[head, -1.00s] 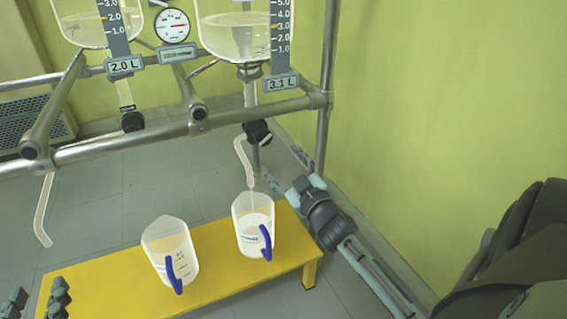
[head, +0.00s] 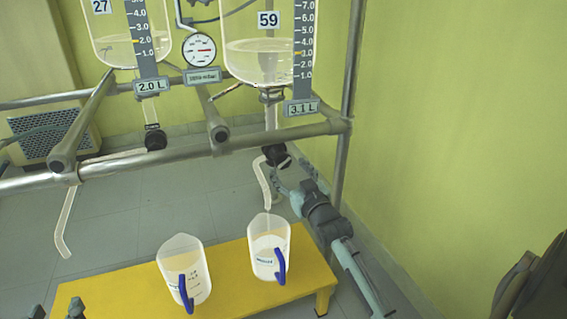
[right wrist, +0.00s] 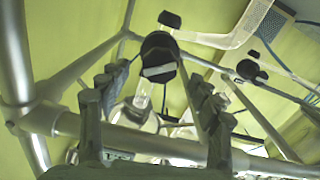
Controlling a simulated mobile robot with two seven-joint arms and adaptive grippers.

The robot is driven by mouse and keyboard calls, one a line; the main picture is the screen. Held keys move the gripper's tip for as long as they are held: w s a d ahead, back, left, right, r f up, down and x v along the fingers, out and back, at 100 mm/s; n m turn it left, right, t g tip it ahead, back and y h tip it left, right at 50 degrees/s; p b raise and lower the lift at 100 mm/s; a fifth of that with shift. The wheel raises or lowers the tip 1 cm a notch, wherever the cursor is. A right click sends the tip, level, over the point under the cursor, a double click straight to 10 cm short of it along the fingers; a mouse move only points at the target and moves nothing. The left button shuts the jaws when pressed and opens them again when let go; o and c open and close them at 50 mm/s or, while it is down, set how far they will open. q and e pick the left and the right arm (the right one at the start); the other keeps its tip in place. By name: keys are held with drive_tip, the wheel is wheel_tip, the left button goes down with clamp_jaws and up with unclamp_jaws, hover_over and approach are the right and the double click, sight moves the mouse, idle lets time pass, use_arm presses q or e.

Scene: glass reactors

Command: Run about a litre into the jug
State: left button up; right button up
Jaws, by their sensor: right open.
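The right glass reactor (head: 268,62), labelled 59, holds clear liquid; its display (head: 302,108) reads 3.1 L. Below it is a black valve knob (head: 275,154) with a bent spout (head: 263,183). The spout ends just above a clear jug (head: 268,262) with a blue handle, which holds some whitish liquid. I cannot tell if liquid is running. My right gripper (head: 293,188) is open by the valve; in the right wrist view the knob (right wrist: 158,52) lies beyond and between its parted fingers. My left gripper (head: 57,311) shows only its parted fingertips at the bottom left.
A second jug (head: 186,270) stands left of the first on the yellow bench (head: 225,280). The left reactor (head: 120,45), labelled 27, reads 2.0 L. Metal frame tubes (head: 200,150) cross above the jugs. A pressure gauge (head: 200,50) hangs between the reactors.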

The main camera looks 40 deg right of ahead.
sight(284, 163)
drive_tip(key=x, duration=0.5)
use_arm(q)
drive_tip(key=r, duration=0.1)
drive_tip(key=d+r+t, duration=0.1)
drive_tip(key=r+h, duration=0.1)
drive_tip(key=shift+d+r+t, duration=0.25)
drive_tip(key=shift+d+t, duration=0.05)
use_arm(e)
drive_tip(key=c, duration=1.2)
drive_tip(key=shift+o, duration=0.2)
drive_tip(key=shift+r+m+p, duration=0.1)
drive_tip(key=shift+m+p, duration=0.35)
drive_tip(key=shift+m, duration=0.15)
drive_tip(key=shift+m+p, duration=0.8)
drive_tip(key=shift+m, duration=0.1)
drive_tip(key=m+p, duration=0.1)
drive_tip(key=m, duration=0.2)
drive_tip(key=shift+p, duration=0.3)
use_arm(q)
drive_tip(key=s+a+f+g+y, duration=0.3)
drive_tip(key=s+a+f+g, duration=0.2)
drive_tip(key=a+f, duration=0.2)
drive_tip(key=s+a+f+n+g+y, duration=0.1)
drive_tip(key=s+a+f+g+y, duration=0.2)
drive_tip(key=s+a+f+g, duration=0.2)
drive_tip(key=shift+s+a+f+g+y, duration=0.3)
drive_tip(key=shift+a+f+g, duration=0.85)
drive_tip(key=shift+f, duration=1.5)
